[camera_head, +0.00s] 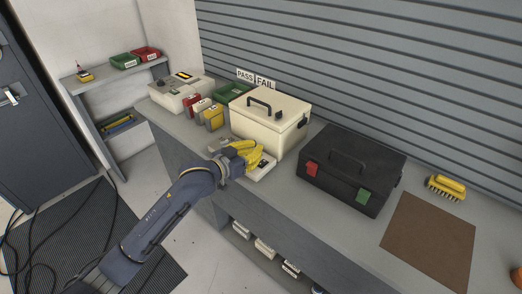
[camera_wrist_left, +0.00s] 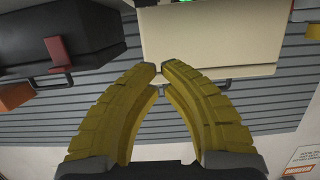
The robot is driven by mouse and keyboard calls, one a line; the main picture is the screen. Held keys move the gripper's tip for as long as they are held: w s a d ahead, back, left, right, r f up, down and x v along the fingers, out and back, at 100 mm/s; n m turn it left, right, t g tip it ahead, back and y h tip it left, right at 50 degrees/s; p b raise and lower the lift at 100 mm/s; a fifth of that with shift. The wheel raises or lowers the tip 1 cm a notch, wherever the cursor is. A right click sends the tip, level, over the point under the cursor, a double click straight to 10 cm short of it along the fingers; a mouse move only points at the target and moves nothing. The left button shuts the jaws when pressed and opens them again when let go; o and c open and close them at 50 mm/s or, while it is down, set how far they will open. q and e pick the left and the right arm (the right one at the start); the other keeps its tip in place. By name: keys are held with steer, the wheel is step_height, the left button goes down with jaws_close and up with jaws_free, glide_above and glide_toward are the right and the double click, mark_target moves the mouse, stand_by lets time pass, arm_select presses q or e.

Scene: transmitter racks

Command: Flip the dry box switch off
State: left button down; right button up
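The dry box appears to be the cream box (camera_head: 270,115) with a black top handle and a small dark knob, standing mid-bench in the head view. A low pale panel (camera_head: 262,170) with small dark parts lies at its front; I cannot tell which part is the switch. My left gripper (camera_head: 252,154), with yellow fingers, is just in front of the box, over this panel, and partly hides it. In the left wrist view the fingertips (camera_wrist_left: 159,68) nearly meet, with nothing between them, and the cream box (camera_wrist_left: 210,40) is behind them. My right gripper is out of view.
A black case (camera_head: 350,170) with red and green latches stands right of the cream box. Small red and yellow containers (camera_head: 212,118) and a white unit (camera_head: 180,93) crowd the left.

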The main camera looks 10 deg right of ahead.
arm_select(q)
steer(key=shift+r+v, duration=0.2)
steer(key=shift+v, duration=1.2)
steer(key=shift+r+v, duration=0.2)
steer(key=shift+v, duration=1.2)
steer(key=shift+f, duration=0.1)
